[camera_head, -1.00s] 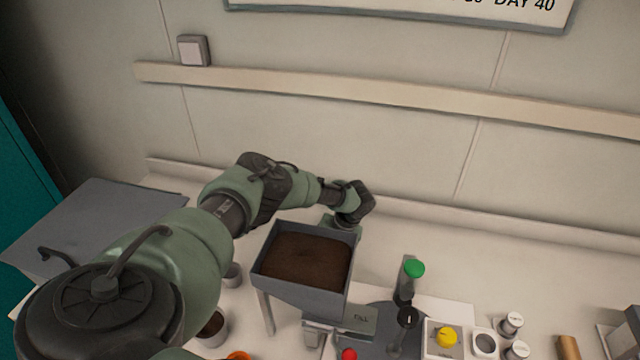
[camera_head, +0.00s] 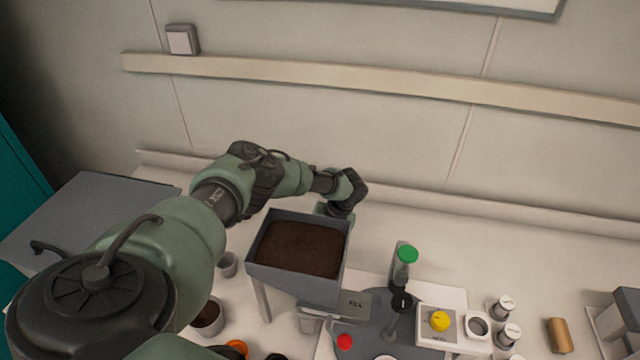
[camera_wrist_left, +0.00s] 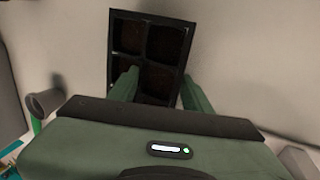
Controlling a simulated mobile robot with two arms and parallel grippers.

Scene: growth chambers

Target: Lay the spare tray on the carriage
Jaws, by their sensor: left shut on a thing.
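In the left wrist view, a dark tray (camera_wrist_left: 150,45) with several square, dark-filled cells lies between the green fingers of my left gripper (camera_wrist_left: 157,84). The gripper is shut on this tray near its closer end. I take it for the spare tray. In the head view, my left arm reaches behind the soil-filled hopper, which hides the fingers and the tray. I cannot make out the carriage in either view. My right gripper is not in view.
The grey hopper (camera_head: 296,278) stands close in front of my left wrist. Cups, one soil-filled (camera_head: 208,318), stand left.

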